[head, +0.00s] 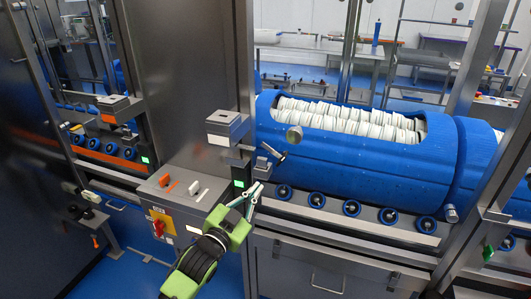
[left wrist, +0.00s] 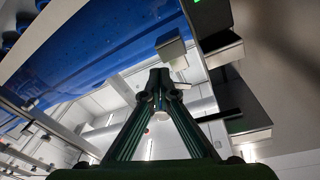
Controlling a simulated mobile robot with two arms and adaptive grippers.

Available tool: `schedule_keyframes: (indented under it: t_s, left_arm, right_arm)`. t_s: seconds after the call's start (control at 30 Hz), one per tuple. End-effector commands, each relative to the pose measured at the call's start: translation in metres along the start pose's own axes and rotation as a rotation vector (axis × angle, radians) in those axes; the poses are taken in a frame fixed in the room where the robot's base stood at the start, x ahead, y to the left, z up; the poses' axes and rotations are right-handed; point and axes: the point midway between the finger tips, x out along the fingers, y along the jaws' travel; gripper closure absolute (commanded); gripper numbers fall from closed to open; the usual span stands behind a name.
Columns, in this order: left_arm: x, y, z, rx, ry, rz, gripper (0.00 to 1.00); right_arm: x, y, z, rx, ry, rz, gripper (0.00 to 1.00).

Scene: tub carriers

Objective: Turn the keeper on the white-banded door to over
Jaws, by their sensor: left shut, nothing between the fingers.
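The grey box with a white band (head: 220,139) sits on the steel post at the middle of the head view, left of the blue drum. A dark-tipped handle (head: 272,152), which looks like the keeper, sticks out beside this post. A round metal knob (head: 294,133) is just above it. My left gripper (head: 257,187) is shut and empty, below the handle and apart from it in the head view. In the left wrist view the closed fingertips (left wrist: 160,78) are near a grey block (left wrist: 172,48); contact cannot be told. My right gripper is not in view.
The blue drum (head: 350,152) holds many white items and lies above a row of blue rollers (head: 317,200). A control panel (head: 180,195) with orange and white levers and a red switch stands left of my gripper. An orange-banded box (head: 108,118) is farther left.

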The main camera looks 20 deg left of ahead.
Motion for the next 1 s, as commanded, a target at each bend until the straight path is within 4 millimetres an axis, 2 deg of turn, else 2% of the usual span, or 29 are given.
schedule_keyframes:
  t_s: [0.03, 0.1, 0.23, 0.43, 0.7, 0.83, 0.9, 1.0]
  left_arm:
    - [-0.002, -0.012, -0.035, 0.046, 0.079, -0.017, 1.00]
    - [-0.006, -0.021, -0.070, 0.096, 0.160, -0.036, 1.00]
    - [-0.010, -0.030, -0.101, 0.143, 0.231, -0.057, 1.00]
    - [0.011, -0.034, -0.112, 0.148, 0.238, -0.061, 1.00]
    - [0.068, -0.036, -0.126, 0.146, 0.236, -0.060, 1.00]
    - [0.089, -0.036, -0.129, 0.145, 0.234, -0.059, 1.00]
    - [0.084, -0.037, -0.110, 0.148, 0.227, -0.056, 1.00]
    - [0.083, -0.038, -0.098, 0.147, 0.230, -0.057, 1.00]
  right_arm:
    - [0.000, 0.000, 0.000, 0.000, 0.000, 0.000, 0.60]
    - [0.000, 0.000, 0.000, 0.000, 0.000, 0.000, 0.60]
    - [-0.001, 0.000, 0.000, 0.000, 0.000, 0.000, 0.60]
    - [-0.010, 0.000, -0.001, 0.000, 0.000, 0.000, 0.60]
    - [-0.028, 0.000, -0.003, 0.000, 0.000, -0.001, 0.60]
    - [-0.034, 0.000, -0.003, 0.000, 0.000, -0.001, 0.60]
    - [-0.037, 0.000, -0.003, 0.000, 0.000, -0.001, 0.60]
    - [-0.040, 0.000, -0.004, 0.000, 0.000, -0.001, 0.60]
